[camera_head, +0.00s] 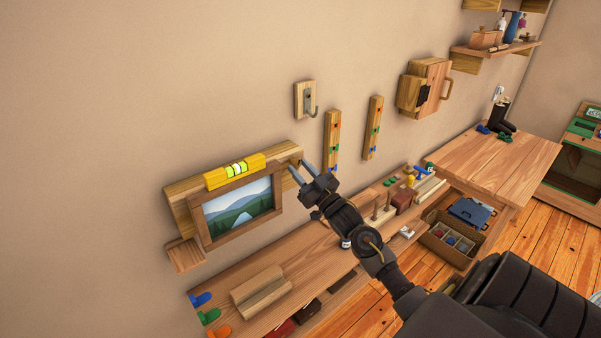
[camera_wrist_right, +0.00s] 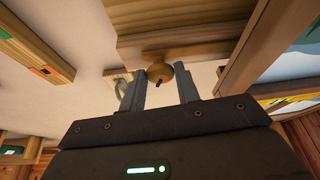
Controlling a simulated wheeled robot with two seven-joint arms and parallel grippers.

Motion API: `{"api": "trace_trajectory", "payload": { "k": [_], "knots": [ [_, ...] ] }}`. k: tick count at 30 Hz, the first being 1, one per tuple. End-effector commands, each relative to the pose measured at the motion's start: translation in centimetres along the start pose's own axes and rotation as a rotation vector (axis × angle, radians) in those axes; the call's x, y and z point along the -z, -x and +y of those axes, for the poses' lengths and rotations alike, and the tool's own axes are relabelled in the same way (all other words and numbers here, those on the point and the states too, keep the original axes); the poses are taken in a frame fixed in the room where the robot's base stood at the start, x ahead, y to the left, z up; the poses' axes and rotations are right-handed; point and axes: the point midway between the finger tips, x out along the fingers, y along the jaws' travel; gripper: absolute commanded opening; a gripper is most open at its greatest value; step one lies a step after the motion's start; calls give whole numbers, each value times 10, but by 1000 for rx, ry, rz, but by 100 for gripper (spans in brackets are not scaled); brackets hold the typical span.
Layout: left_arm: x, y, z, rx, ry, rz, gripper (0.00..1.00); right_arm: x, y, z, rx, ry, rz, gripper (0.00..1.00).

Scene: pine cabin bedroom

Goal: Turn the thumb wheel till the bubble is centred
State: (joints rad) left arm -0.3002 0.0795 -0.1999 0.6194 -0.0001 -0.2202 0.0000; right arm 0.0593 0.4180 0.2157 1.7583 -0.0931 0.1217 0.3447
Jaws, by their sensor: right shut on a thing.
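A yellow spirit level (camera_head: 216,178) lies along the top of a framed landscape picture (camera_head: 240,208), on a wooden wall board. The whole assembly looks tilted in the head view. The green vial (camera_head: 237,168) is in the level's middle; the bubble is too small to place exactly. My right gripper (camera_head: 299,168) reaches the right end of the board. In the right wrist view the round wooden thumb wheel (camera_wrist_right: 160,72) sits between its two grey fingers (camera_wrist_right: 163,88), and the gripper is shut on it. In the head view the fingers mostly hide the wheel. My left gripper is out of view.
A wall hook (camera_head: 306,98) and two wooden strips with coloured marks (camera_head: 333,140) (camera_head: 373,128) hang right of the board. Below runs a long wooden bench (camera_head: 255,262) with pegs and blocks. A wooden box (camera_head: 424,85) is on the wall further right.

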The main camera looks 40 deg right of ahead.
Motion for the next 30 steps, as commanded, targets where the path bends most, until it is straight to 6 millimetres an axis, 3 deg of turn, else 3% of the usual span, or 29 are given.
{"api": "trace_trajectory", "payload": {
  "k": [1,6,15,16,20,30],
  "knots": [
    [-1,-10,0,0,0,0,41,-3,1,1,28,61,2,9],
    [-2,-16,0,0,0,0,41,-1,1,2,87,205,2,9],
    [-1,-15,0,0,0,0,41,0,0,2,94,226,1,9],
    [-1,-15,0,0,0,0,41,0,0,2,94,226,1,33],
    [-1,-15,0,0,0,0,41,0,0,3,93,225,1,50],
    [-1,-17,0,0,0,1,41,-1,3,3,93,224,1,53]
  ]
}}
